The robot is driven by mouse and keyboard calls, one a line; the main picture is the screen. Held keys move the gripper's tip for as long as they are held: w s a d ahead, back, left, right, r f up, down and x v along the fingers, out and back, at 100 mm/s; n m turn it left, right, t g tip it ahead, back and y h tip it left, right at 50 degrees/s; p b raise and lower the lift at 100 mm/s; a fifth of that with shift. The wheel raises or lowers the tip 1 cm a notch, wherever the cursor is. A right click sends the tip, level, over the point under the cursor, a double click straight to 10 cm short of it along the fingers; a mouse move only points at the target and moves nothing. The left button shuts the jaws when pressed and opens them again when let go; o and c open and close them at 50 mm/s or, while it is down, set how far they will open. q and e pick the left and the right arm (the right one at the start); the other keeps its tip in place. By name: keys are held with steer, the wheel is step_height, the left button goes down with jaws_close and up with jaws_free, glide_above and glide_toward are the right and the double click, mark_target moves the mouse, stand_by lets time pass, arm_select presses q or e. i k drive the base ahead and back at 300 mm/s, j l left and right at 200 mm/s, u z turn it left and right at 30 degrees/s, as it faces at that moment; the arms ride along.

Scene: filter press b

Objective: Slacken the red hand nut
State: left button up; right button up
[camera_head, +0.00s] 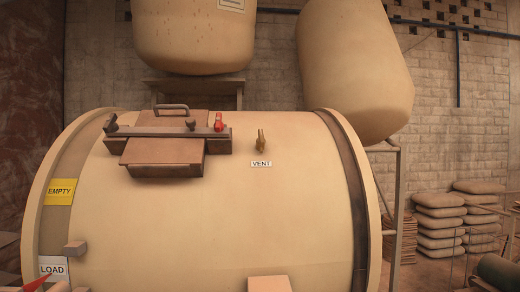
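The red hand nut (219,122) is on the right end of the clamp bar (160,131), which lies across a brown hatch (162,152) on top of a large cream drum (270,215). A dark nut (190,124) sits near the middle of the bar, and another dark fitting (112,122) is at its left end. A handle (171,108) stands behind the bar. The nut is too small to tell how tight it is. Neither of my grippers shows in the head view, and nothing touches the red nut.
A brass vent valve (261,141) stands right of the hatch above a VENT label (261,164). A yellow EMPTY label (61,192) and a LOAD label (53,267) with a red pointer (40,281) are at left. Stacked sacks (438,224) lie at right. Space around the hatch is clear.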

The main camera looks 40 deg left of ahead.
mark_target(219, 126)
steer(key=j+u, duration=0.15)
steer(key=u, duration=1.35)
